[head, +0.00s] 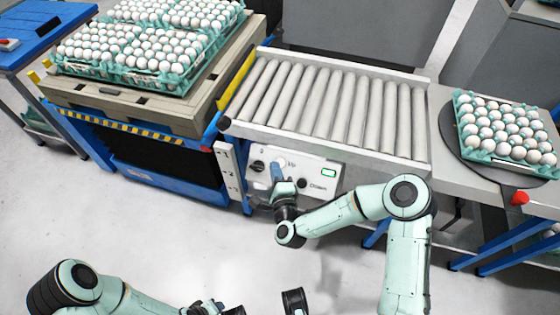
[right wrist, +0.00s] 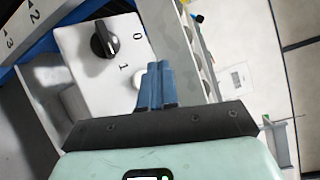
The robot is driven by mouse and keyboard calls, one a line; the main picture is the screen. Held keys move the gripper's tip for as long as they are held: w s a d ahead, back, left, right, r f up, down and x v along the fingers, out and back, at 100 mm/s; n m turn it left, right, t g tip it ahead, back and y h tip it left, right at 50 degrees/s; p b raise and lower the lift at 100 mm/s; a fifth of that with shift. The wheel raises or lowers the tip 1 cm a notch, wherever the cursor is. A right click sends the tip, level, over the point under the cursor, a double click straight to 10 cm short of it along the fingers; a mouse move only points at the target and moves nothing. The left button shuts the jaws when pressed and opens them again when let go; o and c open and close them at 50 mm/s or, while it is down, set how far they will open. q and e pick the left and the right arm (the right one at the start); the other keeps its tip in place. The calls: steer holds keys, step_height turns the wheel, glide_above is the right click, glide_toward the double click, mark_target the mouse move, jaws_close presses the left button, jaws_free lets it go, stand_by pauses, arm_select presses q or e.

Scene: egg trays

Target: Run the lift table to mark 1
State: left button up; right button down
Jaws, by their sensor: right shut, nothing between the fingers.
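The lift table (head: 150,175) stands at left with a blue frame and a dark skirt. It bears a pallet (head: 140,108) of egg trays. A white scale plate (head: 228,170) stands at its right corner; marks 2 and 3 show on the scale (right wrist: 22,25) in the right wrist view. The control panel (head: 318,165) has a black knob (head: 257,166), marked 0 and 1 in the wrist view (right wrist: 104,38), and Up and Down labels. My right gripper (head: 277,170) is shut and empty at the Up label. Its fingertips (right wrist: 154,70) partly cover a white button (right wrist: 139,78); contact is unclear.
A roller conveyor (head: 330,103) runs right from the lift table, above the panel. A dark round turntable (head: 450,135) beyond it bears an egg tray (head: 462,125). A red button (head: 520,198) sits at its front edge. A blue bench (head: 45,45) stands far left. The floor in front is clear.

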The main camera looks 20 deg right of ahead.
arm_select(q)
steer(key=shift+r+p, duration=0.4)
steer(key=shift+r, duration=0.3)
arm_select(e)
steer(key=shift+s+a+r, duration=0.45)
steer(key=shift+s+r, duration=0.25)
